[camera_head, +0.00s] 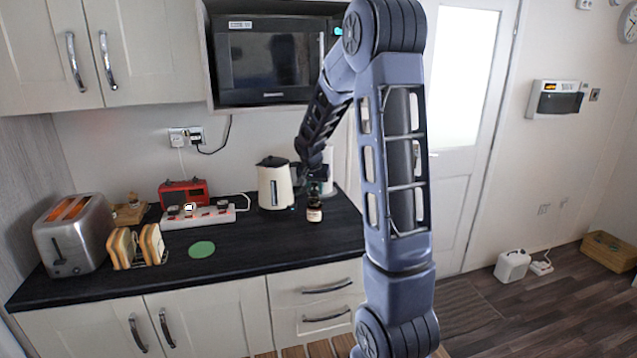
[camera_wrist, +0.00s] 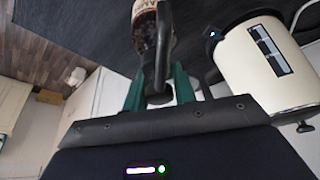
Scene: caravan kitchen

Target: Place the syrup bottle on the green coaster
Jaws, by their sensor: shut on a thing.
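The syrup bottle (camera_head: 314,212) is small and dark with a pale label. It stands upright on, or just over, the black worktop, to the right of the kettle. My gripper (camera_head: 315,185) comes down on its top from above and is shut on it. In the wrist view my green-edged fingers (camera_wrist: 160,92) close around the dark top end of the bottle (camera_wrist: 148,25), whose label and lower part point up the picture. The green coaster (camera_head: 202,249) lies flat and empty on the worktop to the left, near the front edge.
A cream kettle (camera_head: 274,186) stands close beside the bottle on the left. A white power strip (camera_head: 198,216), a red radio (camera_head: 184,192), a toast rack with bread (camera_head: 137,247) and a steel toaster (camera_head: 72,235) stand farther left. The worktop between bottle and coaster is clear.

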